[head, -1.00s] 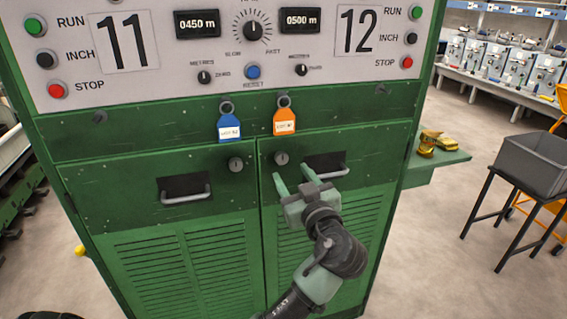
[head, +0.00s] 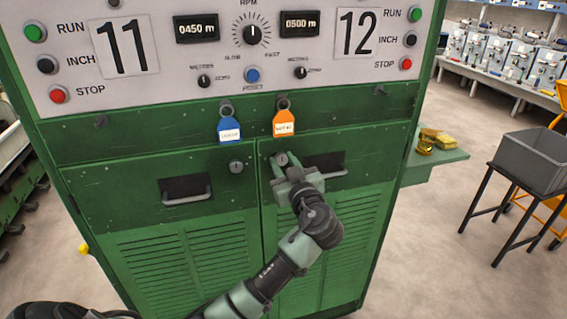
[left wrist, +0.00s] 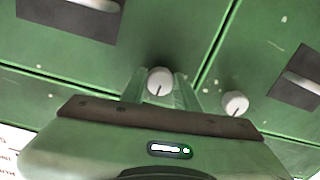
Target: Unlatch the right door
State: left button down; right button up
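The right door (head: 330,205) of the green cabinet is closed, with a recessed handle (head: 330,172) and a round grey latch knob (head: 281,159) at its upper left corner. My left gripper (head: 283,160) is at this knob. In the left wrist view, the knob (left wrist: 160,81) lies between the two fingers, with its dark pointer line towards the gripper; the fingers look open, close beside it. The left door (head: 165,215) is also closed, and its own knob (head: 236,166) is clear of the gripper. My right gripper is not in view.
A blue tag (head: 229,129) and an orange tag (head: 284,123) hang just above the knobs. The control panel (head: 330,75) is higher up. A green side shelf (head: 437,165) holds yellow items. A grey bin (head: 530,160) on a stand is at right, with open floor between.

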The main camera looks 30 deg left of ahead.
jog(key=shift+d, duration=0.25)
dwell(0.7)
